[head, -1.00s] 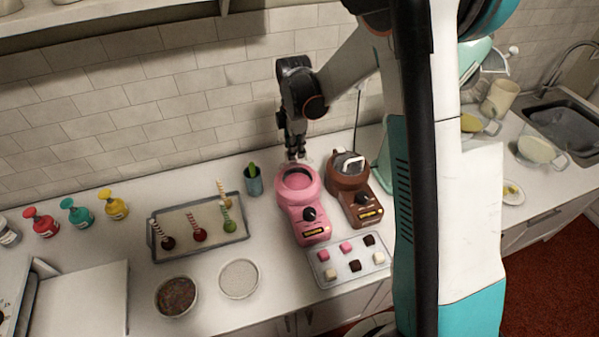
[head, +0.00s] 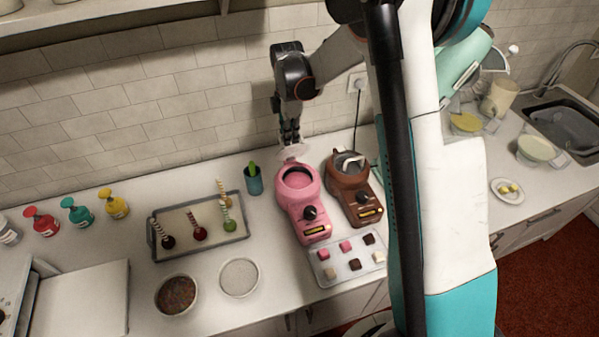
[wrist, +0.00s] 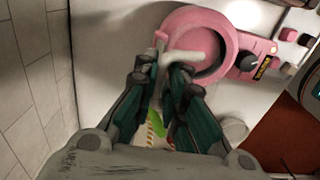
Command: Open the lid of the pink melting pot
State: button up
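The pink melting pot (head: 311,213) stands on the counter, its round bowl toward the wall and its dial toward the front. Its bowl looks uncovered, with pink inside. My gripper (head: 289,143) is above and behind the bowl, near the wall. A pale, see-through lid (head: 294,153) is at the fingertips, off the bowl and close to its back rim. In the wrist view, my gripper (wrist: 160,72) has its fingers closed around the lid's pale handle (wrist: 184,56), beside the pink pot (wrist: 222,30). The clear lid's outline is hard to see there.
The brown melting pot (head: 350,172) with a lid handle stands close on the right. A tray of sweets (head: 324,277) lies in front, and a cake-pop tray (head: 168,254) lies left. The tiled wall is close behind my gripper.

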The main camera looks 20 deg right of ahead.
jog(key=w+f+b, duration=0.2)
jog(key=w, duration=0.5)
jog(key=shift+a, duration=0.2)
dwell(0.6)
jog(key=shift+f, duration=0.1)
jog(key=o, duration=1.2)
jog(key=shift+r+p, duration=1.5)
jog(key=shift+r, duration=2)
